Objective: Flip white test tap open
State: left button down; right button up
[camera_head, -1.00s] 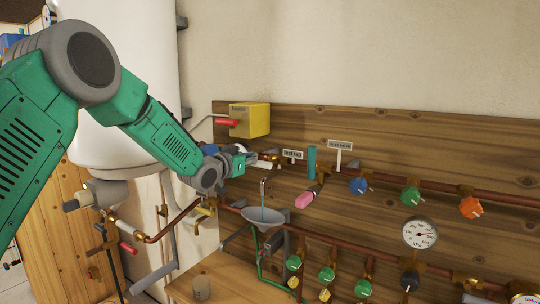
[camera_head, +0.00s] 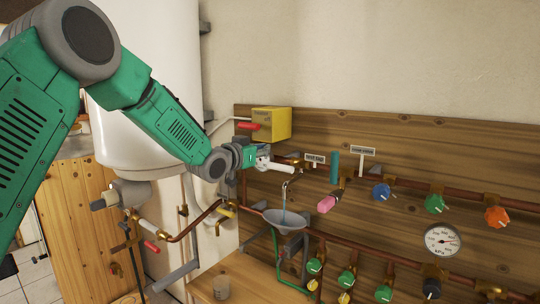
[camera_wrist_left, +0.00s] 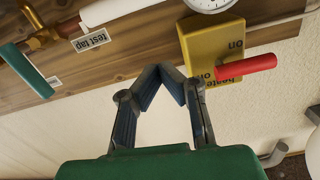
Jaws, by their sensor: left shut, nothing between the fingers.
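The white test tap's lever (camera_head: 281,168) sticks out to the right of my left gripper (camera_head: 263,157), below and left of the "test tap" label (camera_head: 315,159). A thin bluish stream shows between the spout (camera_head: 288,183) and the grey funnel (camera_head: 284,222). In the left wrist view, the left gripper (camera_wrist_left: 172,78) is shut and empty, its fingertips meeting in a point. The white lever (camera_wrist_left: 118,10) lies beyond the fingertips at the top edge there, partly cut off, above the label (camera_wrist_left: 90,40). The tips look apart from the lever. My right gripper is not in view.
A yellow heater box (camera_head: 271,122) with a red lever (camera_head: 248,126) sits just above the left gripper. A pink handle (camera_head: 327,204), a teal handle (camera_head: 334,166) and blue, green and orange knobs lie to the right. The large white tank (camera_head: 145,60) stands behind my left arm.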

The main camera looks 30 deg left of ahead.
pick_arm(q)
jog(key=s+b, duration=0.1)
jog(key=s, duration=0.5)
jog(key=shift+s+a, duration=0.15)
jog(key=shift+s, duration=0.2)
jog(key=shift+a+f, duration=0.1)
